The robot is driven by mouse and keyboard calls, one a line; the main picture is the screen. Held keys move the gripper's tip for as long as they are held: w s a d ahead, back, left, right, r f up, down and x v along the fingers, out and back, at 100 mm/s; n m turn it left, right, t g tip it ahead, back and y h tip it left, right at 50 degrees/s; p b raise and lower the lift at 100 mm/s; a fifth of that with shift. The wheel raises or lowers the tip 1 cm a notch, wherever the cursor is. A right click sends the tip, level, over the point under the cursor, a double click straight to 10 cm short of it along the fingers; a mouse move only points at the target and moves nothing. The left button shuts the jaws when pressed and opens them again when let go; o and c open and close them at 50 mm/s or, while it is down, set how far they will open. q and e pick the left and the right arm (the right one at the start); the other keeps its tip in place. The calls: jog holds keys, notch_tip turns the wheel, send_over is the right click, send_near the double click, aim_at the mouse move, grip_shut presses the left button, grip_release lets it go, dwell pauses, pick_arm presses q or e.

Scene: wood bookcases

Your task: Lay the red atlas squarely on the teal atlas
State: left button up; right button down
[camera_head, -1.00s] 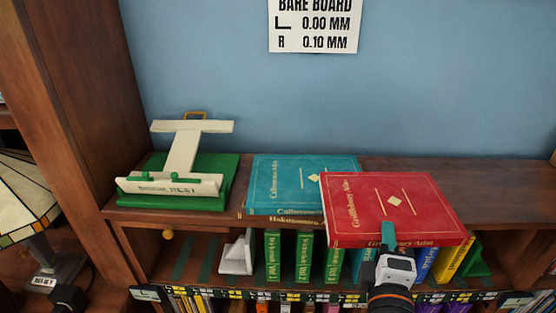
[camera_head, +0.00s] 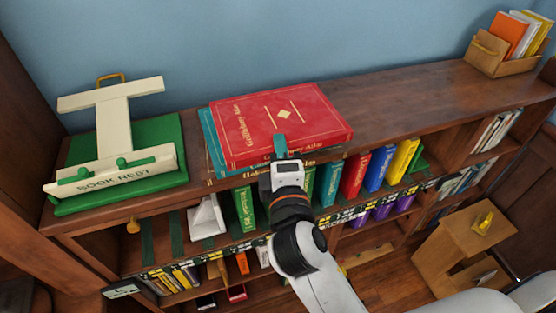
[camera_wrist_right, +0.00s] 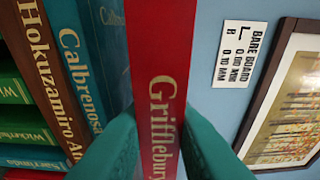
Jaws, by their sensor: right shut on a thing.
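The red atlas (camera_head: 285,125) lies flat over the teal atlas (camera_head: 210,140) in the head view, shifted to the right. A strip of teal shows along its left side. In the wrist view the red spine (camera_wrist_right: 155,85) is beside the teal spine (camera_wrist_right: 75,45), with a strip of teal cover between. I cannot tell whether the two touch. My right gripper (camera_head: 280,147) is shut on the red atlas at its front edge; its green fingers (camera_wrist_right: 155,145) flank the spine. A brown atlas (camera_wrist_right: 42,70) is under the teal one. My left gripper is not in view.
A green and cream book rest (camera_head: 120,150) stands left of the stack on the bookcase top. The wood top (camera_head: 400,100) is clear to the right, up to a wooden box of books (camera_head: 500,65). Several upright books (camera_head: 375,168) fill the shelf below.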

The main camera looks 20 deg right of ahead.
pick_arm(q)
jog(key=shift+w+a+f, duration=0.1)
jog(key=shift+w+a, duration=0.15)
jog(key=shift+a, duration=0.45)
pick_arm(e)
notch_tip(320, 180, down, 4)
jog(key=shift+a+r, duration=0.1)
jog(key=shift+r, duration=0.1)
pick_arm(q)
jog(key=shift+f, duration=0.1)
pick_arm(e)
jog(key=shift+w+f, duration=0.1)
jog(key=c, duration=1.6)
grip_release()
jog(key=shift+f, duration=0.2)
jog(key=shift+c, duration=0.2)
jog(key=o, duration=0.4)
jog(key=shift+c, duration=0.2)
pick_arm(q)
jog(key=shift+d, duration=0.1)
pick_arm(e)
jog(key=shift+r, duration=0.15)
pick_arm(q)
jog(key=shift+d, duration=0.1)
